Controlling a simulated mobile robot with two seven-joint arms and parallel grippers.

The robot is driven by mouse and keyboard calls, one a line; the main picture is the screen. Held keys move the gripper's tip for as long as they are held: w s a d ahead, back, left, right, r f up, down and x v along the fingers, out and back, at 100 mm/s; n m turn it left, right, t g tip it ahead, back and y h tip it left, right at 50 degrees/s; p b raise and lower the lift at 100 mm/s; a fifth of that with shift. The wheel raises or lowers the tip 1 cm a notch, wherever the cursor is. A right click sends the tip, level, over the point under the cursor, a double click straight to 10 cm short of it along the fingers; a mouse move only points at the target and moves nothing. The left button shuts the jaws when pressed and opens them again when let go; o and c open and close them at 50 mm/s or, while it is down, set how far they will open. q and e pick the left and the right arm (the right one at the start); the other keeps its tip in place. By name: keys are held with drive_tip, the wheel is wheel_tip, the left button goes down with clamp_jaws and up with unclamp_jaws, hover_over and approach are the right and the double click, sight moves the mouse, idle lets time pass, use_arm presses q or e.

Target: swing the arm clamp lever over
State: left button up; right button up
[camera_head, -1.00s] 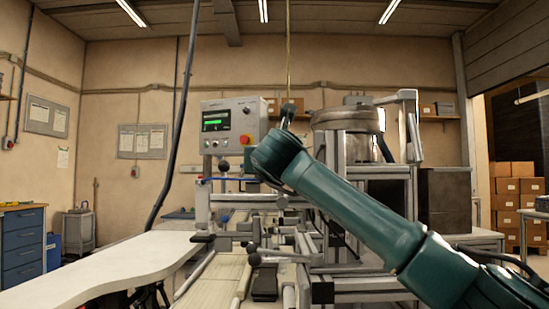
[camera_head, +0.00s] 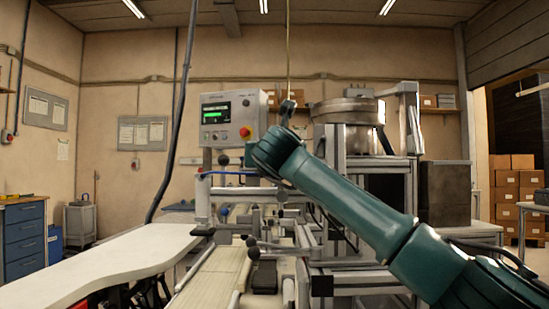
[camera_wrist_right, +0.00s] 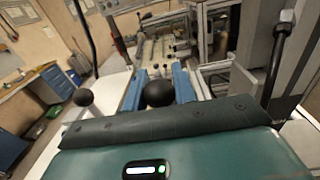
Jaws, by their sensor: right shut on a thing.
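A black ball knob (camera_wrist_right: 158,93), which looks like the lever's end, sits between the two blue fingers of my right gripper (camera_wrist_right: 157,82) in the right wrist view. The gripper is shut on it. The lever's shaft and pivot are hidden under the knob and hand. A second black ball knob (camera_wrist_right: 83,97) on a thin stem stands apart, to the left of the fingers. In the head view my right arm reaches in from the right, and its gripper is hidden behind the wrist. A black knob (camera_head: 223,160) shows left of the wrist. My left gripper is not in view.
A control box (camera_head: 233,119) with a lit screen stands behind the machine, left of my right wrist. A metal bowl (camera_head: 347,111) stands behind my forearm. A white worktop (camera_head: 100,268) runs along the left. Rails and small knobs crowd the middle.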

clamp_jaws()
drive_tip(key=shift+a+f, duration=0.1)
drive_tip(key=shift+a, duration=0.3)
drive_tip(key=shift+a+f, duration=0.25)
drive_tip(key=shift+a, duration=0.55)
drive_tip(key=shift+a+f+n, duration=0.3)
drive_tip(key=shift+a+n, duration=0.2)
drive_tip(key=shift+n, duration=0.3)
drive_tip(key=shift+a+f, duration=0.25)
drive_tip(key=shift+a, duration=0.05)
drive_tip(key=shift+a+f+n, duration=0.3)
drive_tip(key=shift+a+n, duration=0.05)
drive_tip(key=shift+n, duration=0.25)
